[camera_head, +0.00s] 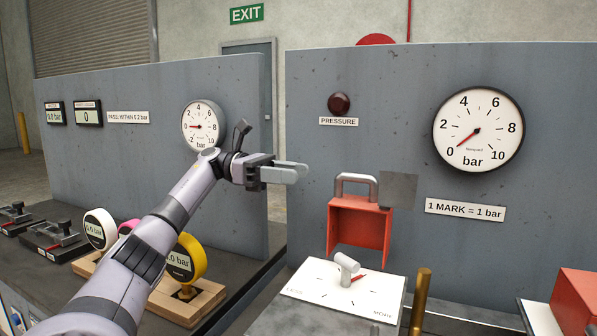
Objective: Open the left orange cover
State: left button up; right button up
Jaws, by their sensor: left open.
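The left orange cover (360,222) stands raised against the grey panel, its hollow side facing me and its grey handle (356,180) at the top. Below it, a white dial plate (330,298) with a white knob (346,266) and red pointer lies uncovered. My left gripper (300,170) is open and empty, in front of the panel. In the picture it is left of the handle and a little higher, apart from it. My right gripper is not in view.
A second orange cover (576,298) sits at the right edge. A brass post (421,300) stands right of the dial plate. A grey square (398,190) is beside the handle. Round gauges, one yellow (190,258), stand on a wooden block under my left arm.

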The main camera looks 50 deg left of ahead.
aim_at(363, 221)
jog(key=k, duration=1.5)
